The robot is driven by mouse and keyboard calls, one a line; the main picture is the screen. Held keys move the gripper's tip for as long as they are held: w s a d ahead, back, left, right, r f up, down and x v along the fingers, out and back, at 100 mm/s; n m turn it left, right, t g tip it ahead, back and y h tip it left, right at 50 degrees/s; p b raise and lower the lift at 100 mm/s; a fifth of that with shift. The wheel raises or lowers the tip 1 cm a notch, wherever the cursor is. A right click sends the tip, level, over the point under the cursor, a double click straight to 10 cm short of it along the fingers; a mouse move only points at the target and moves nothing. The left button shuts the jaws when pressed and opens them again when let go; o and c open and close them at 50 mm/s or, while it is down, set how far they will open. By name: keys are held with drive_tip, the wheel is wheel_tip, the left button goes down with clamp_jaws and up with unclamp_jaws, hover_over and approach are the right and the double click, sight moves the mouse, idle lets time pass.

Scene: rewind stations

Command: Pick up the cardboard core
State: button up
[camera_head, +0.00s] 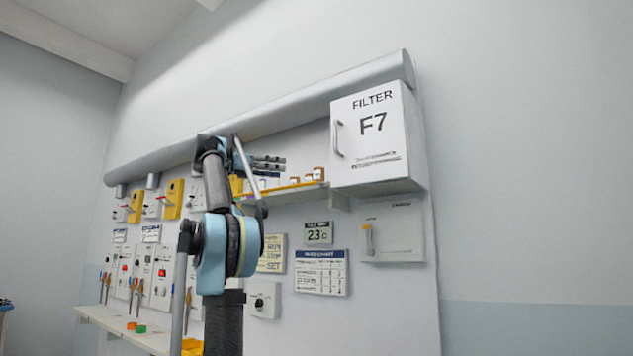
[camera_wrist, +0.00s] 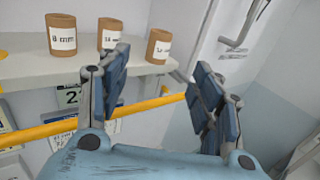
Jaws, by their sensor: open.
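Three brown cardboard cores with white labels stand upright on a shelf. In the wrist view, the left core (camera_wrist: 62,35) reads "8 mm". The middle core (camera_wrist: 109,33) and the right core (camera_wrist: 159,46) have labels too small to read surely. In the head view, the nearest core to the filter box (camera_head: 319,173) is at the shelf's right end. My gripper (camera_wrist: 160,75) is open and empty, with the right core beyond the gap between its fingers, apart from them. In the head view my gripper (camera_head: 270,164) is left of the cores.
A yellow rail (camera_wrist: 55,130) runs along the shelf's front edge (camera_wrist: 30,72). The white F7 filter box (camera_head: 375,140) stands right of the shelf, with a projecting handle (camera_head: 338,139). A grey duct (camera_head: 300,108) runs above. Wall panels and a chart (camera_head: 321,272) sit below.

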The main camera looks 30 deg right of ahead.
sight(318, 170)
drive_tip(key=x, duration=1.6)
drive_tip(key=shift+d+f, duration=0.25)
drive_tip(key=shift+d, duration=0.05)
drive_tip(key=c, duration=1.1)
drive_tip(key=shift+r, duration=0.1)
drive_tip(key=shift+a+r, duration=0.2)
drive_tip(key=shift+r, duration=3.05)
drive_tip(key=shift+s, duration=0.1)
drive_tip(key=shift+r, duration=0.15)
drive_tip(key=s+a, duration=0.3)
drive_tip(key=a, duration=0.6)
drive_tip(key=s+a, duration=0.4)
drive_tip(key=a, duration=0.5)
drive_tip(key=shift+s, duration=0.2)
